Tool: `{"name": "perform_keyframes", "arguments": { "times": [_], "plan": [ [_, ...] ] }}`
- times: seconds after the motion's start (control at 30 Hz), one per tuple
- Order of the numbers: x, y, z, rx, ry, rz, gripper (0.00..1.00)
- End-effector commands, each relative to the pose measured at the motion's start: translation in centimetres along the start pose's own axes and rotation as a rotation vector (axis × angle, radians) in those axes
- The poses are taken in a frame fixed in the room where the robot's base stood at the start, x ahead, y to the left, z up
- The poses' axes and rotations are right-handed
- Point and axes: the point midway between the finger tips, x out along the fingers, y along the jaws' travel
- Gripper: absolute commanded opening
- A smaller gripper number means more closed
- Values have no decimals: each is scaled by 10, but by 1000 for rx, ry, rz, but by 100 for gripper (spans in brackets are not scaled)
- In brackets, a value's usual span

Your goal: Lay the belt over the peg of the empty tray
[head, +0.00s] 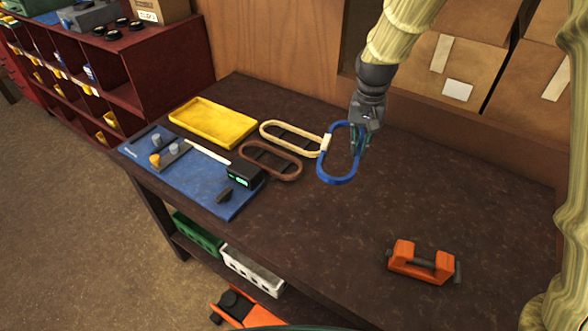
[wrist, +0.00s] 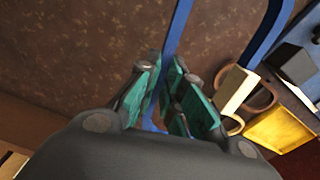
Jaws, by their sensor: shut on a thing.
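My gripper (head: 359,138) is shut on the right side of a blue loop belt (head: 338,182), which seems held tilted above the dark bench. In the wrist view the blue belt (wrist: 178,30) runs between the green finger pads of my gripper (wrist: 172,95). A small cream piece (head: 326,142) shows at the belt's left side; I cannot tell whether it is fixed to it. A cream loop belt (head: 276,147) and a brown loop belt (head: 293,172) lie left of it. The yellow tray (head: 212,122) looks empty; I see no clear peg in it.
A blue mat (head: 190,188) at the bench's left carries a block with knobs and a black device (head: 244,175). An orange tool (head: 420,262) lies at the right front. Boxes (head: 445,70) stand behind the bench. The bench's middle and right are mostly clear.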

Motion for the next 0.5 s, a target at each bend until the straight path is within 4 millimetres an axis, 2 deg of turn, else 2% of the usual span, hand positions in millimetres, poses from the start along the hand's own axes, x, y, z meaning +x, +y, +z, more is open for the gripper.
{"name": "perform_keyframes", "arguments": {
  "times": [0.13, 0.3, 0.5],
  "plan": [
    [32, -16, 29, 45, -10, -10, 0],
    [78, -35, 76, 143, -14, -20, 0],
    [117, -42, 119, 246, -5, -13, 0]
  ]
}}
